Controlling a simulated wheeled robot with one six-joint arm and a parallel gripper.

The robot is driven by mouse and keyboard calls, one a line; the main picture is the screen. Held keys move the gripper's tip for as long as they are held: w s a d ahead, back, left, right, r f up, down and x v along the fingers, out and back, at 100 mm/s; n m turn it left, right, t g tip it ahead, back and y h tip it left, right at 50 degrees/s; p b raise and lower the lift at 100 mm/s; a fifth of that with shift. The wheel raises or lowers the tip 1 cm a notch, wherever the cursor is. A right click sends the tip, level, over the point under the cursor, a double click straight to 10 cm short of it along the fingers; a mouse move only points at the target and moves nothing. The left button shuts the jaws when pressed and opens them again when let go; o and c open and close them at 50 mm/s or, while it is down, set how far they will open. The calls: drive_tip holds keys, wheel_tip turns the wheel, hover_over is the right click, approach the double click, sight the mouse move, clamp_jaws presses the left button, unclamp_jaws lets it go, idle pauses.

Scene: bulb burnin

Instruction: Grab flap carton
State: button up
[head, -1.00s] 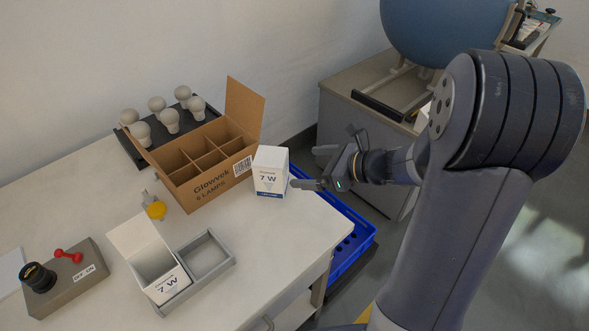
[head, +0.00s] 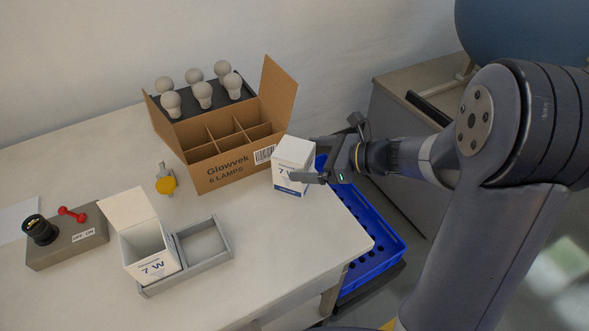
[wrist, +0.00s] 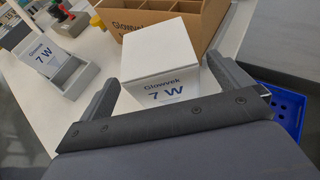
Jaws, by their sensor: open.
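A small white carton marked "7 W" (head: 289,181), its top closed, stands upright near the table's right edge. My gripper (head: 302,158) is open at its right side, one finger along the near side and the other behind it. In the wrist view the carton (wrist: 160,52) sits between the two fingers, with a small gap apparent on each side. Another white "7 W" carton (head: 152,268) has its lid flap standing open and sits in the left compartment of a grey tray (head: 229,247). It also shows in the wrist view (wrist: 45,55).
A brown divided box (head: 225,173) with raised flaps stands close behind the closed carton. Several bulbs stand in a dark rack (head: 186,108) behind it. A yellow-knobbed item (head: 166,185) and a switch box (head: 70,247) lie left. A blue crate (head: 375,260) is below the table's right edge.

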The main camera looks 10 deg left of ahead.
sight(294, 158)
drive_tip(key=x, duration=0.4)
drive_tip(key=shift+w+a+f, duration=0.1)
drive_tip(key=shift+w+a, duration=0.05)
drive_tip(key=shift+a, duration=0.15)
drive_tip(key=c, duration=1)
